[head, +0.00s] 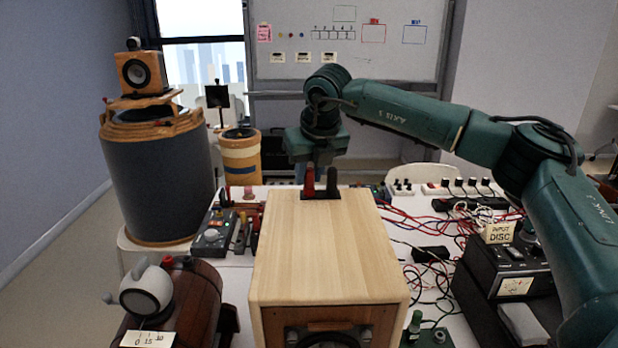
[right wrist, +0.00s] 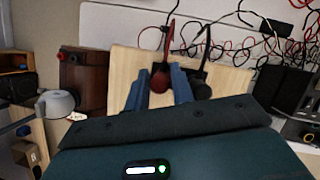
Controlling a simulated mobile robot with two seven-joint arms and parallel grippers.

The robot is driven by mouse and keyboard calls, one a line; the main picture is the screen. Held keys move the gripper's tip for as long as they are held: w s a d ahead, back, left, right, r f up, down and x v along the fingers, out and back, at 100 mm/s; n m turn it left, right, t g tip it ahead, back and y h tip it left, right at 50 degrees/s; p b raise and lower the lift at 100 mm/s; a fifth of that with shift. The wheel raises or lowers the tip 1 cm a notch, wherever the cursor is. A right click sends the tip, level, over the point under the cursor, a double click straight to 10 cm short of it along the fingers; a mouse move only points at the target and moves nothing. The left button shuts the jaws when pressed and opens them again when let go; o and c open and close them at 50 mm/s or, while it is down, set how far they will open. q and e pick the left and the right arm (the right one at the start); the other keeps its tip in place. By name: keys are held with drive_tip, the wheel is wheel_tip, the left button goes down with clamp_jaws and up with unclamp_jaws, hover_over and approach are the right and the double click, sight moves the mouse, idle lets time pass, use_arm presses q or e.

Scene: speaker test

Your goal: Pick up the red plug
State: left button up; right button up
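The red plug (head: 309,181) stands upright in a dark socket plate (head: 321,194) at the far end of the wooden speaker's top (head: 325,240). A black plug (head: 332,181) stands just to its right. My right gripper (head: 318,165) hangs over the plugs, and its fingers are hard to make out in the head view. In the right wrist view its two fingers are apart, with the red plug (right wrist: 160,79) in the gap between their tips. The black plug (right wrist: 201,89) is outside the gap, beside the right finger. I cannot tell whether a finger touches the red plug. My left gripper is not in view.
A brown device with a grey handle (head: 146,290) is at the front left. A black meter box (head: 505,265) is at the right. Red and black cables (head: 420,228) cover the table right of the speaker. The speaker's top is otherwise clear.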

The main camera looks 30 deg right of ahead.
sight(309, 168)
clamp_jaws()
drive_tip(key=shift+r, duration=0.1)
wheel_tip(309, 168, up, 9)
drive_tip(key=shift+b, duration=0.7)
drive_tip(key=shift+a+r, duration=0.1)
drive_tip(key=shift+r, duration=0.35)
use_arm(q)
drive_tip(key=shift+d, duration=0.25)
